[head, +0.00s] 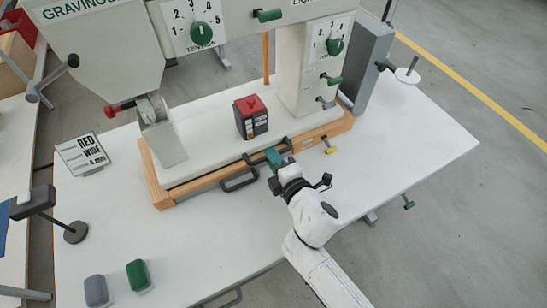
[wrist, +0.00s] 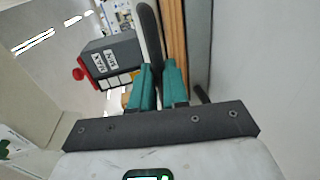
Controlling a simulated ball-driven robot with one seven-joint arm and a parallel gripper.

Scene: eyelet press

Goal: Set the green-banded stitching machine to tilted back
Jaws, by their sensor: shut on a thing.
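The cream stitching machine (head: 293,80) has green lettering, green tension dials and a pale bed (head: 200,140). Its bed appears to sit level in the wooden base (head: 160,190); a green band is not clearly visible. A black bar handle (head: 250,158) runs along the bed's front edge. My gripper (head: 273,157) reaches it from the front. In the wrist view, the teal fingers (wrist: 160,85) are shut on the black handle (wrist: 150,30), close beside the wooden edge (wrist: 175,30). The fingers hide part of the handle.
A lower black handle (head: 240,181) projects left of my gripper. A red-topped dark box (head: 251,118) stands on the bed. A yellow-ended knob (head: 329,147) sticks out at right.

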